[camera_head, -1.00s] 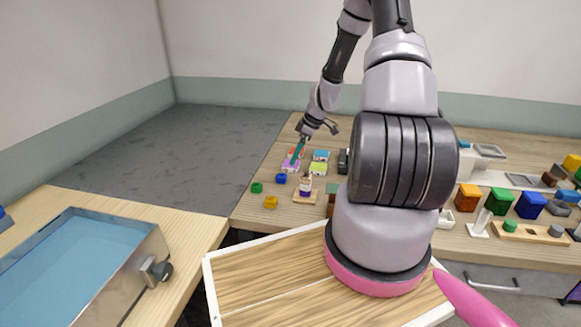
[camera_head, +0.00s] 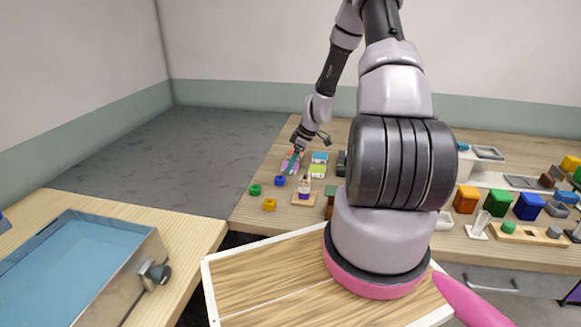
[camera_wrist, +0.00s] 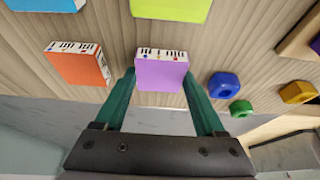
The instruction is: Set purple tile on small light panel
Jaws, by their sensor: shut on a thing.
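The purple tile (camera_wrist: 162,72) is a flat square block with a printed white edge. In the wrist view it sits between the teal fingers of my gripper (camera_wrist: 161,78), which is shut on it. The tile is over or on the wooden table; I cannot tell whether it is lifted. In the head view my gripper (camera_head: 291,163) points down at the left end of the table, and the fingers partly hide the purple tile (camera_head: 287,168). I cannot pick out the small light panel for certain in either view.
An orange tile (camera_wrist: 78,64) lies close to the left of my gripper. A lime tile (camera_wrist: 172,9) and a blue tile (camera_wrist: 45,3) lie beyond. Blue (camera_wrist: 223,85) and green (camera_wrist: 241,108) rings are to the right. Several coloured blocks crowd the table's right side.

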